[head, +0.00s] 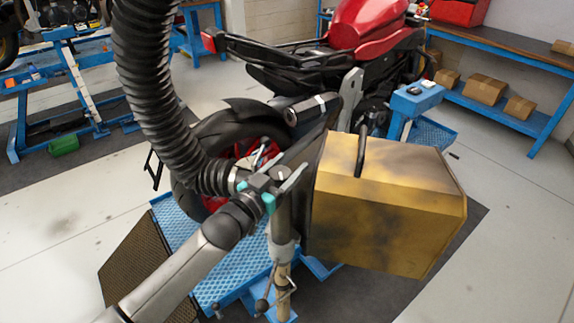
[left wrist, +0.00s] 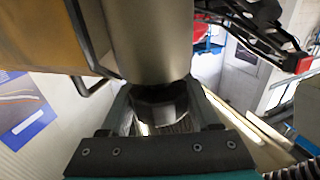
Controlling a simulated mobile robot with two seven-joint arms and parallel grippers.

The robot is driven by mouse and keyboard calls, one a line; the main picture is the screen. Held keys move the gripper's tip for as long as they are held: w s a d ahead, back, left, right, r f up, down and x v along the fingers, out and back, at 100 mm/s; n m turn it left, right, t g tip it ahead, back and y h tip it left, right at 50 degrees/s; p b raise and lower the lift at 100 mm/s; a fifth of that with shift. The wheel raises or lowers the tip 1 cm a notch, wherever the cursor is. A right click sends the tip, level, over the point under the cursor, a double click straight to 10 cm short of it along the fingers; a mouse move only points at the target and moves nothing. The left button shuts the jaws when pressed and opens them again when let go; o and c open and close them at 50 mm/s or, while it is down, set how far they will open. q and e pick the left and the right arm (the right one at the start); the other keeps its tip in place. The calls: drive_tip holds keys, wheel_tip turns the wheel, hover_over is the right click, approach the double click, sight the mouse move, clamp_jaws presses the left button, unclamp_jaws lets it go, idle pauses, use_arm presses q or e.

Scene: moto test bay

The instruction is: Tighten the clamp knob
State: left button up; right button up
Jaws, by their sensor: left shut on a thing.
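My left arm comes in from the lower left in the head view, and its gripper (head: 278,186) is at the end of the black hose, behind the motorcycle's rear wheel. In the left wrist view the two fingers of the gripper (left wrist: 160,95) stand either side of a dark rounded piece, which looks like the clamp knob (left wrist: 160,112), and are shut on it. A pale metal cylinder (left wrist: 150,40) is right beyond the fingertips. In the head view the knob is largely hidden by the gripper. My right gripper is not in view.
A yellow box (head: 385,205) with a black handle stands close right of the gripper. The corrugated hose (head: 150,80) hangs from above. The red motorcycle (head: 360,35) is on a blue lift (head: 225,275). A post (head: 283,250) stands below the gripper.

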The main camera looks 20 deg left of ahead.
use_arm(q)
drive_tip(key=shift+r, duration=0.2)
drive_tip(key=o, duration=1.4)
drive_tip(key=shift+f, duration=0.15)
drive_tip(key=shift+c, duration=0.2)
drive_tip(key=shift+f, duration=0.1)
drive_tip(key=shift+d+n+y, duration=0.1)
drive_tip(key=shift+n+y, duration=0.2)
